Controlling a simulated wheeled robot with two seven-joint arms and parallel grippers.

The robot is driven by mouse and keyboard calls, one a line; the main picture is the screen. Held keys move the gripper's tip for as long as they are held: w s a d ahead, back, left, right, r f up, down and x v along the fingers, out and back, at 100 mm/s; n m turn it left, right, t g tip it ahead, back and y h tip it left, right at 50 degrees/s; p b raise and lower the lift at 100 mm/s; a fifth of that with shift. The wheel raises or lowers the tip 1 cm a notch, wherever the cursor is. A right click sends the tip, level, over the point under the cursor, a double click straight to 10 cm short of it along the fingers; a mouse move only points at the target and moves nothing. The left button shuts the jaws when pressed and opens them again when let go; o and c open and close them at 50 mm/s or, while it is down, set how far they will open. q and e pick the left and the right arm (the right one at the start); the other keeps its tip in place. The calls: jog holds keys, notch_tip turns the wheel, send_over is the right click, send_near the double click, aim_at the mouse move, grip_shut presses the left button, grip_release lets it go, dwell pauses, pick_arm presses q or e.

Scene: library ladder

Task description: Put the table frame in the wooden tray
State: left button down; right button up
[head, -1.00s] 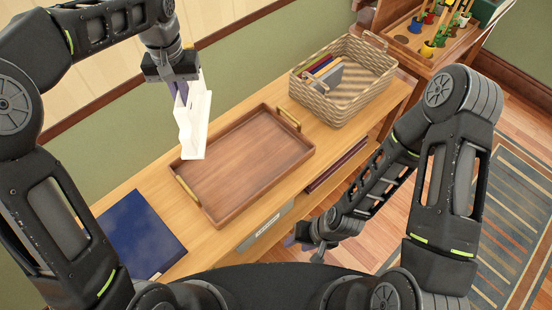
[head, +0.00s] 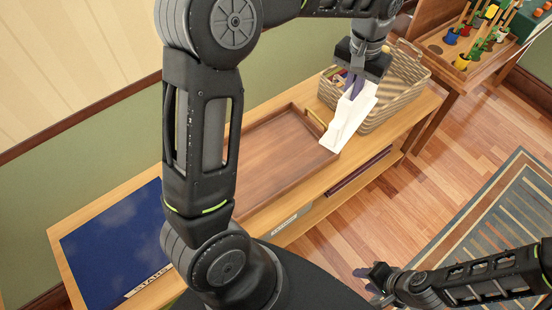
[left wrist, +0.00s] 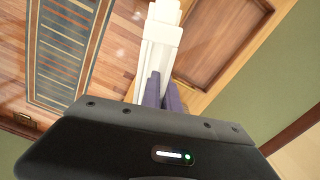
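The wooden tray (head: 285,160) lies flat on the bench, empty where it shows; my left arm hides its left part. My left gripper (head: 354,88) is shut on the white table frame (head: 350,117) and holds it tilted by the tray's right end, in front of the basket. I cannot tell if the frame touches the tray or bench. In the left wrist view, the white frame (left wrist: 160,42) sticks out from between the purple fingers (left wrist: 162,95), with part of the tray (left wrist: 215,35) behind it. My right gripper (head: 371,279) is open and empty, low over the floor.
A wicker basket (head: 408,92) with books stands just right of the tray. A dark blue book or folder (head: 110,245) lies on the bench (head: 62,262) at the left. A wooden planter stand with small colored pots (head: 462,62) is at the far right. A striped rug (head: 500,225) covers the floor.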

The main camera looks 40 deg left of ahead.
pick_arm(q)
jog(key=s+a+f+m+b, duration=0.1)
jog(key=s+a+f+b, duration=0.3)
jog(key=s+a+f, duration=0.2)
jog(key=s+a+f+m+b, duration=0.2)
jog(key=s+a+f+b, duration=0.2)
jog(key=a+f, duration=0.7)
notch_tip(320, 180, down, 3)
jog(key=shift+s+r+b, duration=0.1)
jog(key=shift+s+b, duration=0.2)
jog(key=shift+s, duration=0.95)
notch_tip(320, 180, down, 6)
jog(key=shift+f, duration=0.2)
jog(key=shift+f, duration=1.85)
jog(key=shift+f+b, duration=0.1)
jog(key=shift+b, duration=0.2)
